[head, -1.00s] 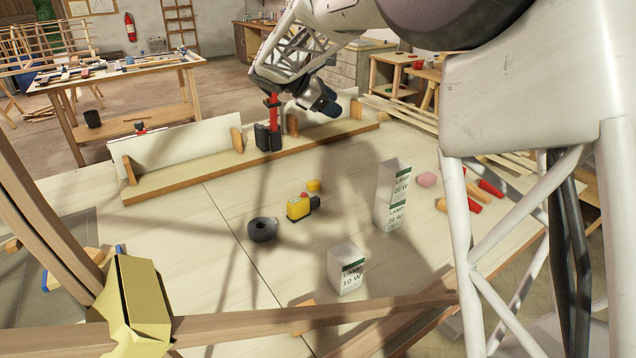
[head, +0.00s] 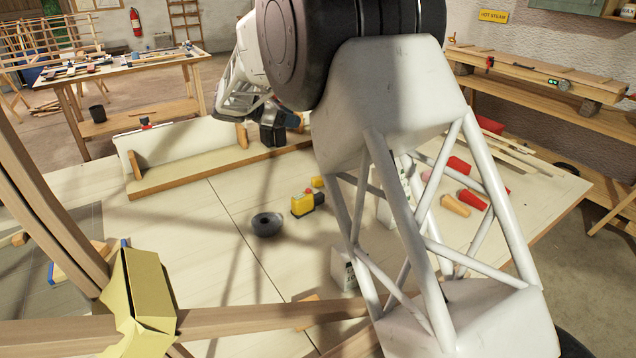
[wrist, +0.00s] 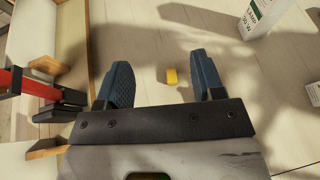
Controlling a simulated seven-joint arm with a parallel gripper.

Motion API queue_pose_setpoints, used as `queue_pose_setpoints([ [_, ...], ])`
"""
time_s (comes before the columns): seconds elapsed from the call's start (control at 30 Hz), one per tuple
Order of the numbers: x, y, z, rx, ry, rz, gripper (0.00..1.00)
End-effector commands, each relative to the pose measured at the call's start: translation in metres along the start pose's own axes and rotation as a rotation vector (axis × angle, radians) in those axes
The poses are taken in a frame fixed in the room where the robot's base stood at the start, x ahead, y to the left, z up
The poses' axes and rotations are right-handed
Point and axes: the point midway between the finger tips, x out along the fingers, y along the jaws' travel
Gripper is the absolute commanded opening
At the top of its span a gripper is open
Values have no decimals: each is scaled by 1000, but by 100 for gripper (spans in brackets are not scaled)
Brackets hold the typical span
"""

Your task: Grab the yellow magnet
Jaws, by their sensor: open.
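The yellow magnet (head: 317,182) is a small yellow block on the pale bench top, just behind the yellow tape measure in the head view. In the wrist view the magnet (wrist: 171,76) lies on the bench, seen in the gap between my fingers. My gripper (wrist: 161,68) is open with its two blue ridged fingers spread. Nothing is between them in contact, and the magnet appears farther off, below them.
A yellow tape measure (head: 303,205) and a black tape roll (head: 267,224) are near the magnet. White lamp boxes stand to the right, one showing in the wrist view (wrist: 264,14). A red clamp (wrist: 28,84) and a wooden fixture (head: 165,182) are on the left.

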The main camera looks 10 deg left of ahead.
Motion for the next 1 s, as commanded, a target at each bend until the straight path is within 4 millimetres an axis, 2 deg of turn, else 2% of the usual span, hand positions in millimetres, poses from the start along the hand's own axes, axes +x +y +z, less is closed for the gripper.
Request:
queue_pose_setpoints([
  [0.5,62,0,-151,-1,1,0,62],
  [0.6,72,0,-174,1,0,-1,62],
  [0.73,78,0,-188,3,1,0,62],
  [1.0,78,0,-190,4,1,1,62],
])
